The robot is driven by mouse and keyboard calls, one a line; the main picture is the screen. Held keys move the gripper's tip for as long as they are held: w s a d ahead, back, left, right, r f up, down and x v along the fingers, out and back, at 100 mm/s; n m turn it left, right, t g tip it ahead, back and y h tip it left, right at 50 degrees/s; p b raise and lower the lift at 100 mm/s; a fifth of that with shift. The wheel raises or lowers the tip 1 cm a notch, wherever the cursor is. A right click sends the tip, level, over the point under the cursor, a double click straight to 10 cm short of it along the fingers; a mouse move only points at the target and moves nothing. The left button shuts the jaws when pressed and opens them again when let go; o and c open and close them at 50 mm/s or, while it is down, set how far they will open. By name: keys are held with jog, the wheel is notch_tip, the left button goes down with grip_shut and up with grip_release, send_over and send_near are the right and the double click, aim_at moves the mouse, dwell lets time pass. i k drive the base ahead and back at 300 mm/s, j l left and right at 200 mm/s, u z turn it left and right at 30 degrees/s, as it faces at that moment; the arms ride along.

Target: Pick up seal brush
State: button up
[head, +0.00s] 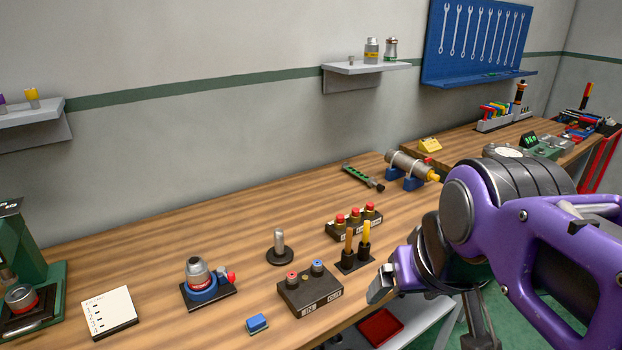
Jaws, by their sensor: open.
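Two upright handles, one brown-orange (348,240) and one yellow (366,233), stand in a black holder (355,263) near the table's front edge. They look like brush handles; their lower ends are hidden, and I cannot tell which is the seal brush. My gripper (381,285) is just right of and in front of the holder, near the table's front edge. It is open, shows nothing between its fingers, and appears apart from the handles. My purple arm covers the right of the view.
A black block with red and blue tops (310,294) sits left of the holder. A red-capped rack (354,222) stands behind it. A pipe in blue vises (407,168) lies farther back. A blue sponge-like block (257,323) is front left.

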aim_at(349, 231)
jog(key=i+l+u, duration=0.25)
jog(key=l+u, duration=0.25)
jog(key=i+l+u, duration=0.25)
jog(key=l, duration=0.25)
jog(key=l+u, duration=0.25)
jog(key=k+j+u, duration=0.35)
jog(key=k+u, duration=0.2)
jog(key=i+l+z, duration=0.55)
jog(key=k+j, duration=0.05)
jog(key=j, duration=0.05)
